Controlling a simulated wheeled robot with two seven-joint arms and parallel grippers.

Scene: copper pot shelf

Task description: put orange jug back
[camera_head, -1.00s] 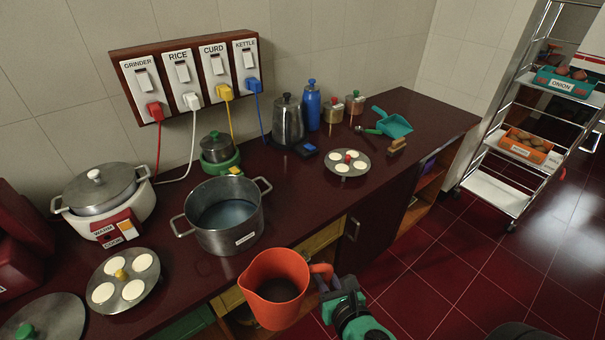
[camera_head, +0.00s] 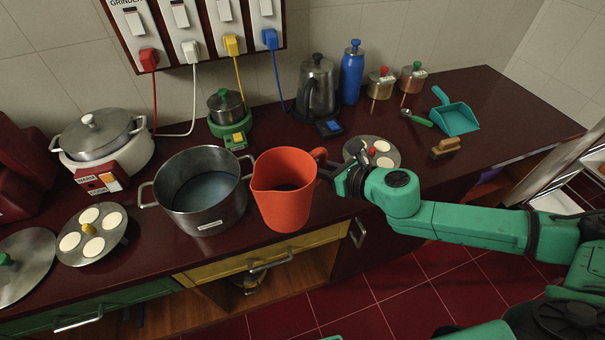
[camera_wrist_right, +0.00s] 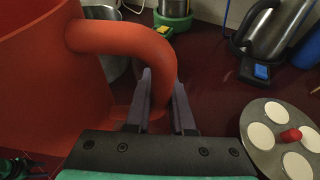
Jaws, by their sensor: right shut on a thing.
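The orange jug (camera_head: 283,196) is upright at the counter's front edge, just right of the steel pot (camera_head: 208,222). Its handle points right. My right gripper (camera_head: 343,182) is shut on that handle. In the right wrist view, the fingers (camera_wrist_right: 158,105) close around the lower part of the handle, with the jug body (camera_wrist_right: 45,90) at the left. I cannot tell whether the jug's base touches the counter.
An idli plate with a red knob (camera_head: 384,152) lies just behind my right gripper. The kettle (camera_head: 318,90), blue bottle (camera_head: 351,72) and green-based grinder (camera_head: 228,112) stand behind. A teal dustpan (camera_head: 457,117) and brush (camera_head: 445,147) lie right. Below are a yellow drawer (camera_head: 262,256) and open shelf.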

